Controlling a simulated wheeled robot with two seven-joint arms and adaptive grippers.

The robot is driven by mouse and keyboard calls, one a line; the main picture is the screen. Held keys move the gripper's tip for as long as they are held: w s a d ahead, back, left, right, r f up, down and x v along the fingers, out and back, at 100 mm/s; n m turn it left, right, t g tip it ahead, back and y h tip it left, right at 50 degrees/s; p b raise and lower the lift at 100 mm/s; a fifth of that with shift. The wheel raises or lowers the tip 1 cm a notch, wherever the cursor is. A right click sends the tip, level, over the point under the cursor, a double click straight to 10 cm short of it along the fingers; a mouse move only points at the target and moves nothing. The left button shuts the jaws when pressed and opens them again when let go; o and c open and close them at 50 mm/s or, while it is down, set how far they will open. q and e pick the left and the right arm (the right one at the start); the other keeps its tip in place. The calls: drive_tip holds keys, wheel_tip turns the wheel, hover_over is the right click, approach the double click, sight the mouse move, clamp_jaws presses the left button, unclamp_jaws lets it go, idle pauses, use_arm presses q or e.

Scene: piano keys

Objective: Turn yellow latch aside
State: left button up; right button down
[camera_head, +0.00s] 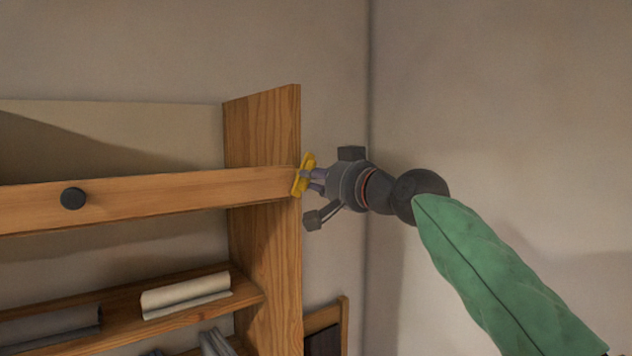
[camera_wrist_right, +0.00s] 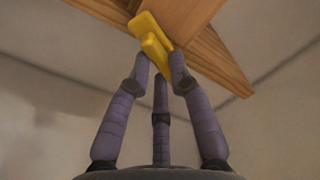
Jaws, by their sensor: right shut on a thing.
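The yellow latch (camera_head: 303,174) sits at the right end of the wooden rail, against the shelf unit's side panel. It is tilted, its top leaning to the right in the head view. My right gripper (camera_head: 312,181) reaches it from the right and is shut on it. In the right wrist view the yellow latch (camera_wrist_right: 147,27) shows at the top, against the wood, with the fingertips of my right gripper (camera_wrist_right: 160,68) on either side of its raised part. The fingers hide some of the latch. My left gripper is not in view.
The wooden rail (camera_head: 150,199) with a dark round knob (camera_head: 73,198) crosses the shelf unit (camera_head: 262,245). A pale roll (camera_head: 186,294) lies on a lower shelf. A smaller wooden piece (camera_head: 325,325) stands low beside the unit. Bare walls are behind my right arm.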

drive_tip(key=n, duration=0.5)
drive_tip(key=shift+r, duration=0.1)
idle(0.5)
drive_tip(key=c, duration=1.1)
unclamp_jaws()
drive_tip(key=shift+d, duration=0.1)
drive_tip(key=v, duration=1.1)
drive_tip(key=shift+s+d, duration=0.2)
drive_tip(key=shift+s, duration=0.15)
